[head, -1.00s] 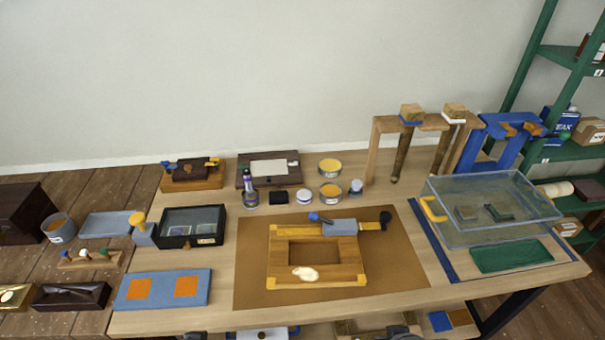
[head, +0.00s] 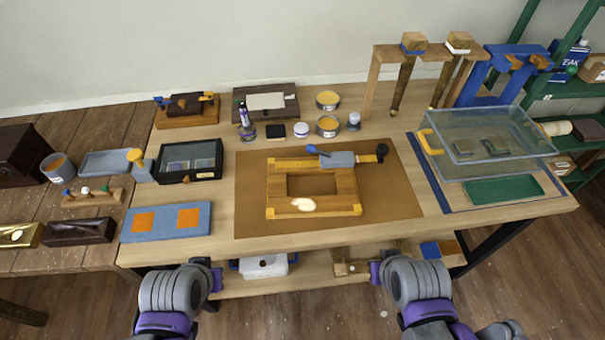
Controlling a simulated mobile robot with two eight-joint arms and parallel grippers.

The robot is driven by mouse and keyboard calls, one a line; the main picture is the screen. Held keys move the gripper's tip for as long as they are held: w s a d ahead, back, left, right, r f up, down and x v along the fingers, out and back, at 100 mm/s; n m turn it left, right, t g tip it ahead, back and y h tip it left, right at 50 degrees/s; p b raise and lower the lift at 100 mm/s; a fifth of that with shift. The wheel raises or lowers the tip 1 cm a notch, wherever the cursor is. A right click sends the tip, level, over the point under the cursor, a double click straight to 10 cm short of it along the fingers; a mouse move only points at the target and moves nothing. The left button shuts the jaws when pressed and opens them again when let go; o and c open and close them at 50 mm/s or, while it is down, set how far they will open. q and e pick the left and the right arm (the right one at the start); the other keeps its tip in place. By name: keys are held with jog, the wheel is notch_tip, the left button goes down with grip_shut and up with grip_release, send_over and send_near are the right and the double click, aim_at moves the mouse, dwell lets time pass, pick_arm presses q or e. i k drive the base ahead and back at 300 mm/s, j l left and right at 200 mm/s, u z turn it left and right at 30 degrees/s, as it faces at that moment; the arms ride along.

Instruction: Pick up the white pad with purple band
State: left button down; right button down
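No pad with a clearly visible purple band can be made out. A cream-white, rounded pad (head: 303,204) lies on the front bar of the wooden frame (head: 340,205); no band shows on it at this size. A small white round item (head: 301,130) stands behind the frame, with a faint darker band whose colour I cannot tell. My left gripper (head: 212,276) and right gripper (head: 377,273) are low in front of the table, apart from both items. Their fingers are too small and hidden to read.
The frame lies on a brown mat (head: 400,220). Behind are a purple-and-white bottle (head: 244,114), yellow-topped tins (head: 328,100) and a dark case (head: 190,162). A clear box (head: 490,165) stands right. A lower shelf holds a white container (head: 264,265).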

aim_at(301, 130)
jog(key=i+l+u, duration=0.25)
jog(key=i, duration=0.15)
jog(key=i+l+u, duration=0.3)
jog(key=i, duration=0.1)
